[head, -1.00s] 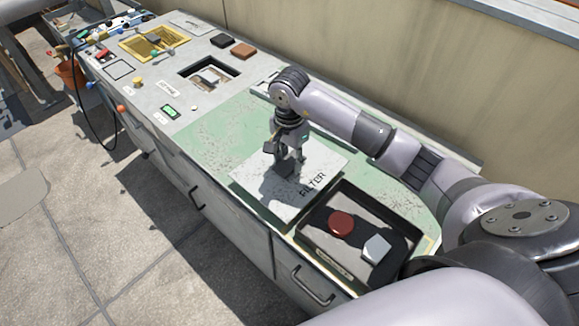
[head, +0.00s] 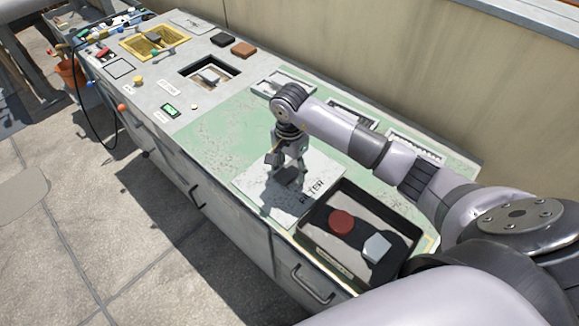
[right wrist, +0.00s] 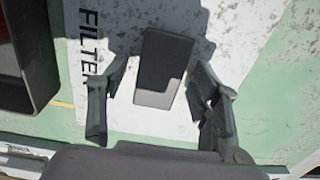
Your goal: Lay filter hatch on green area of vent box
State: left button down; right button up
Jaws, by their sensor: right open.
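The filter hatch (head: 312,172) is a pale, scuffed plate with the word FILTER and a dark handle (right wrist: 160,58). It lies flat on the green area (head: 222,135) of the vent box, near its front edge. My right gripper (head: 286,172) is open over the hatch. In the right wrist view my right gripper (right wrist: 158,108) has a finger on each side of the handle, with gaps between. The arm and its shadow hide part of the hatch. My left gripper is not in view.
A dark tray (head: 318,256) with a red round piece (head: 341,223) and a white block (head: 377,248) stands right beside the hatch. Slotted vents (head: 416,145) line the back of the green area. A recess (head: 209,73) and small parts lie farther left.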

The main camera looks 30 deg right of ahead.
aim_at(290, 171)
jog(key=shift+r, duration=0.15)
notch_tip(290, 171, up, 12)
jog(key=b, duration=0.1)
dwell(0.4)
dwell(0.4)
